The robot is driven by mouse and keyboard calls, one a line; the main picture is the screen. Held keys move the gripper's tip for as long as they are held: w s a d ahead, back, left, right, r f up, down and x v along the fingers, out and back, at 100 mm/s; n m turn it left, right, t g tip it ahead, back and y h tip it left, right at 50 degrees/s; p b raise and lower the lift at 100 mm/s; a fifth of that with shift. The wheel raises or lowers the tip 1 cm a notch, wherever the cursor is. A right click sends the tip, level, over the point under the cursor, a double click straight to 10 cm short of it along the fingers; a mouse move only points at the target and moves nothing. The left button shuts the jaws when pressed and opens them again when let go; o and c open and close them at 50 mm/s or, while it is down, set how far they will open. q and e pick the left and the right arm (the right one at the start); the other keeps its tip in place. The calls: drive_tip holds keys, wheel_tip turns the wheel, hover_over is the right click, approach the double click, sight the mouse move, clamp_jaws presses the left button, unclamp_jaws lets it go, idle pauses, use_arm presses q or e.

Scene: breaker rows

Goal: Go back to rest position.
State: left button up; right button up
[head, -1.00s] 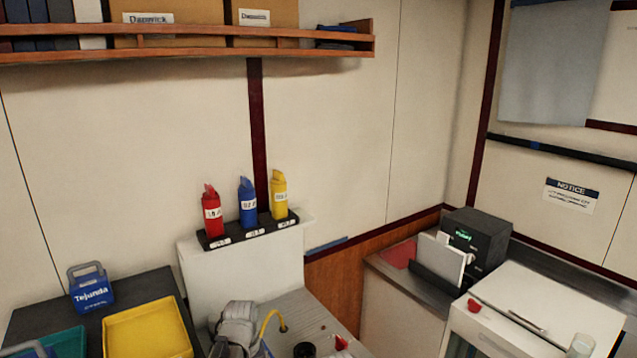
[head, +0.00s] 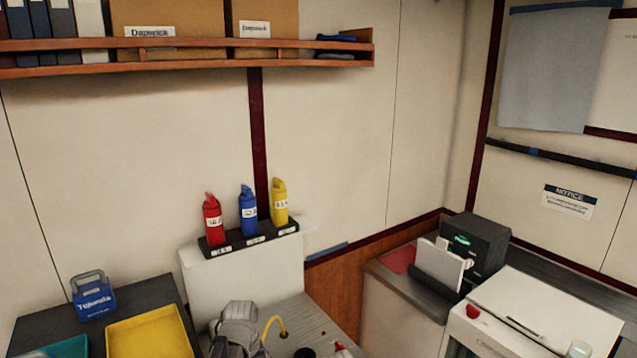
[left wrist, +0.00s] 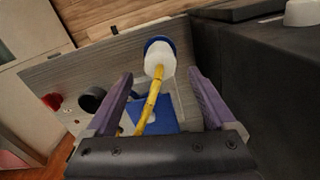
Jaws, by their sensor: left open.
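My left gripper (left wrist: 160,76) shows in the left wrist view with its two purple fingers spread apart. A yellow hose or cable (left wrist: 150,102) runs between the fingers from a blue part (left wrist: 165,112) to a white piece with a blue rim (left wrist: 160,58). Neither finger visibly grips it. A yellow cable (head: 270,324) also shows at the bottom of the head view, beside a grey form that I cannot identify. My right gripper is not in view.
Red (head: 213,220), blue (head: 248,212) and yellow (head: 280,203) bottles stand in a black rack on a white block. A yellow tray (head: 148,335) and blue caddy (head: 93,297) are at lower left. A black device (head: 474,245) stands right. A wall shelf (head: 190,58) hangs above.

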use_arm(q)
wheel_tip(320, 180, up, 4)
drive_tip(key=p, duration=0.2)
drive_tip(key=shift+f+p, duration=0.1)
drive_tip(key=shift+p, duration=0.3)
drive_tip(key=shift+d+f+b, duration=0.1)
drive_tip(key=shift+f+b, duration=0.5)
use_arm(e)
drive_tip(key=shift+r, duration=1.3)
